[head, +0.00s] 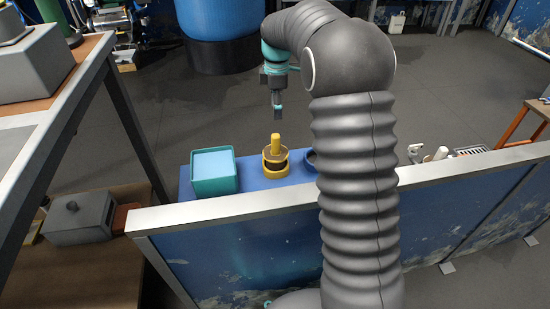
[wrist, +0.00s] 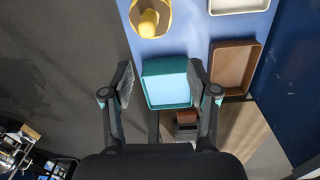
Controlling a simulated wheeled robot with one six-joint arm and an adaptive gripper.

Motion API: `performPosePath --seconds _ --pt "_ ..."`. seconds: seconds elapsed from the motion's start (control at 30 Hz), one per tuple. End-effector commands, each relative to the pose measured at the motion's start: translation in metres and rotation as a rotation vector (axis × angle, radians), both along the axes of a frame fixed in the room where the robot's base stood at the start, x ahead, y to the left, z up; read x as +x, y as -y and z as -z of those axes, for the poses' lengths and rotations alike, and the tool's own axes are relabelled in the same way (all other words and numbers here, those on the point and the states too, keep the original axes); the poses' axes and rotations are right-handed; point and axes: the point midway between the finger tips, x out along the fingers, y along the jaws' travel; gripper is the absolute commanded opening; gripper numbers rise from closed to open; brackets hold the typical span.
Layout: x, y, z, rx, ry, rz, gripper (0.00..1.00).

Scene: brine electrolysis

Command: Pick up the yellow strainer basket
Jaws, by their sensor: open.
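The yellow strainer basket (head: 275,172) stands upright on a blue surface, with a thick yellow post rising from its middle and a dark inside. In the wrist view the basket (wrist: 136,27) is at the top edge and partly cut off. My gripper (head: 278,114) hangs in the air above the basket, pointing down, apart from it. In the wrist view my gripper's (wrist: 163,84) two fingers are spread wide with nothing held. The basket lies beyond the fingertips there, toward the top of the picture.
A teal bin (head: 214,187) with a light blue inside stands left of the basket. A pale-topped partition (head: 235,205) runs in front. The wrist view shows a brown tray (wrist: 235,68) and a white tray (wrist: 238,5).

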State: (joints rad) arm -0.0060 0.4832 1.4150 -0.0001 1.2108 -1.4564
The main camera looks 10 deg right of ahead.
Motion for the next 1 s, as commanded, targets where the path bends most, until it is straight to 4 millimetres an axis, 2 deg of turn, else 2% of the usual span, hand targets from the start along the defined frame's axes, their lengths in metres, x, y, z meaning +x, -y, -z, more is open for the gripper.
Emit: performPosePath --seconds 0.03,0.2,0.37,0.7,1.0 --pt "0.008 0.0 0.012 -0.001 -0.012 -0.031 0.59" --pt "0.021 0.0 0.03 -0.002 -0.031 -0.1 0.59" --pt "0.022 0.0 0.048 -0.002 -0.036 -0.111 0.59" --pt "0.023 0.0 0.105 -0.002 -0.034 -0.109 0.59" --pt "0.023 0.0 0.121 -0.002 -0.033 -0.108 0.59"
